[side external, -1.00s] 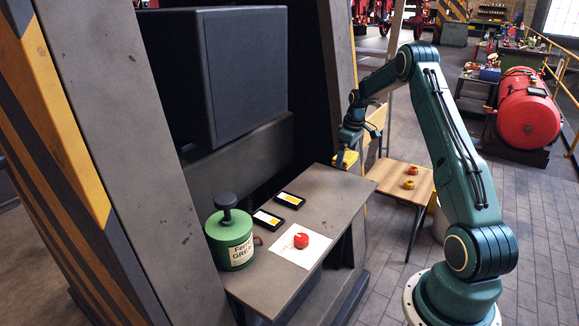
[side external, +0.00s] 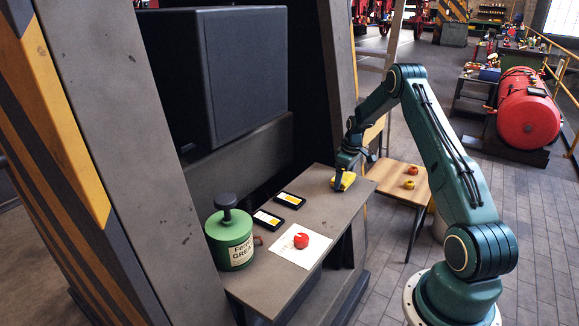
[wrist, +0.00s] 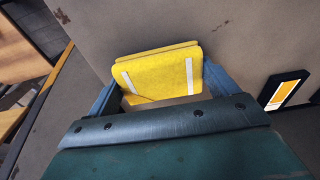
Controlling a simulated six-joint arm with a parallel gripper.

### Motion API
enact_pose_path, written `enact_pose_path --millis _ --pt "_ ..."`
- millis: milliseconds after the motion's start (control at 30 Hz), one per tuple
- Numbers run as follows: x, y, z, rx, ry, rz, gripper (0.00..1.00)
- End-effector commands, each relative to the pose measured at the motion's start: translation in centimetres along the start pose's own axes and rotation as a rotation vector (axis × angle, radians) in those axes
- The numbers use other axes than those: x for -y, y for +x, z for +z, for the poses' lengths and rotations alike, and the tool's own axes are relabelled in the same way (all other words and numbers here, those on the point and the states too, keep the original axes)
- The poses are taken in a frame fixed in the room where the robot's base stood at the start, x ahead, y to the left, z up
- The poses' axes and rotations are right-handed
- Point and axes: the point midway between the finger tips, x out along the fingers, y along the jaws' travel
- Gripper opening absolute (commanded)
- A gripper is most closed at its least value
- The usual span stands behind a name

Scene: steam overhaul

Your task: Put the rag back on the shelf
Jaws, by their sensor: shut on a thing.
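The yellow folded rag (side external: 343,181) is at the far end of the grey shelf (side external: 325,210). My gripper (side external: 341,178) is shut on the rag, with its fingers pointing down. In the wrist view the rag (wrist: 162,75) sits between the two blue-grey fingers (wrist: 163,85), and grey shelf surface shows behind it. Whether the rag touches the shelf or hangs just above it I cannot tell.
Two dark cases with yellow and white labels (side external: 290,199) (side external: 267,219), a red round object (side external: 301,241) on white paper (side external: 284,250) and a green grease can (side external: 229,240) stand nearer the camera. A wooden stool (side external: 405,182) with small parts is right of the shelf.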

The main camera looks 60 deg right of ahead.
Motion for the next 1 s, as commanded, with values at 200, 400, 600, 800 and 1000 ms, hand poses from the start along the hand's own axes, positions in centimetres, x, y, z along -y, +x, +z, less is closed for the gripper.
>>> enact_pose_path --millis 200,400,600,800,1000 --pt "-0.03 0.29 0.0 -0.001 0.0 0.001 0.65" --pt "-0.02 0.43 0.03 -0.001 0.0 0.001 0.65" --pt "-0.02 0.58 0.05 -0.001 0.0 0.001 1.0" --pt "-0.02 0.54 0.04 -0.001 0.0 0.001 1.0" --pt "-0.04 -0.13 -0.02 -0.002 0.0 0.001 1.0"
